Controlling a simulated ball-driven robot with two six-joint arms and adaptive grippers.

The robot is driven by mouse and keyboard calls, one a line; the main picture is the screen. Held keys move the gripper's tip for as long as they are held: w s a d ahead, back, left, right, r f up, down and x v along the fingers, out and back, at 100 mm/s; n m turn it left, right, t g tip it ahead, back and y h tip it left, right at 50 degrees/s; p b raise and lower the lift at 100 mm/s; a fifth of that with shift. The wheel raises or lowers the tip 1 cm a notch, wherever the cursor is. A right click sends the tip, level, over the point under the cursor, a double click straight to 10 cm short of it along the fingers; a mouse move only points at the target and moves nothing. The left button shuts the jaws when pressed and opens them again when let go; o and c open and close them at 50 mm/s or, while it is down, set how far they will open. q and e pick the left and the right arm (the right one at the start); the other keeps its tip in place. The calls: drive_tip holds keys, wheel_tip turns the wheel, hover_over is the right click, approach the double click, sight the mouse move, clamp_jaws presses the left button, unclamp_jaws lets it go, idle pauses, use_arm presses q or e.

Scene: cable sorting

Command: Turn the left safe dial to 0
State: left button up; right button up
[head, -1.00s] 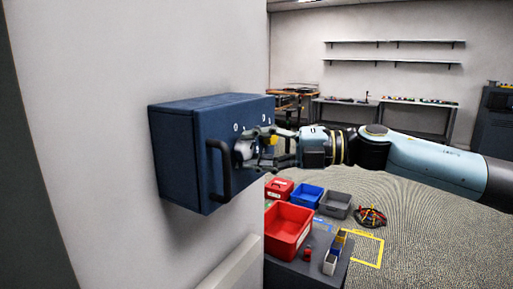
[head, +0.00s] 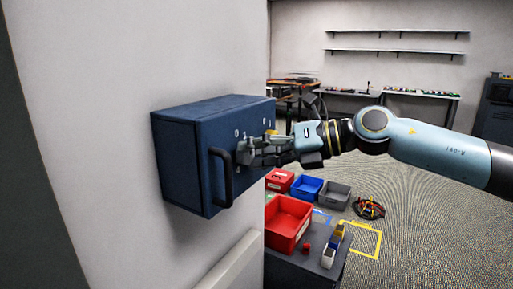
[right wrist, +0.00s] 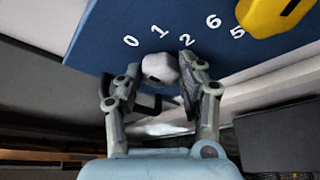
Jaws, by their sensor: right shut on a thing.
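The dark blue safe (head: 180,150) is mounted on the wall, with a black handle on its front. Its left dial is white (right wrist: 160,67) and sits between the two fingers of my right gripper (right wrist: 160,72) in the right wrist view. The gripper is shut on this dial. The numerals 0, 1 and 2 show on the safe face beside it. I cannot tell for sure which numeral the dial points to. In the head view my right gripper (head: 250,152) hides the white dial. A yellow dial (right wrist: 275,14) sits to the right, near 6 and 5. My left gripper is not in view.
The black safe handle (head: 221,178) stands out just left of my right gripper. Below are a red bin (head: 287,224), a blue bin (head: 307,187) and a grey bin (head: 335,195). A cable bundle (head: 369,208) lies on the floor. Open floor is at the right.

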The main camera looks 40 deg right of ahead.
drive_tip(key=shift+s+f, duration=0.1)
drive_tip(key=shift+f, duration=0.1)
drive_tip(key=o, duration=1.2)
drive_tip(key=shift+c, duration=0.2)
drive_tip(key=shift+r, duration=0.15)
wheel_tip(320, 180, up, 10)
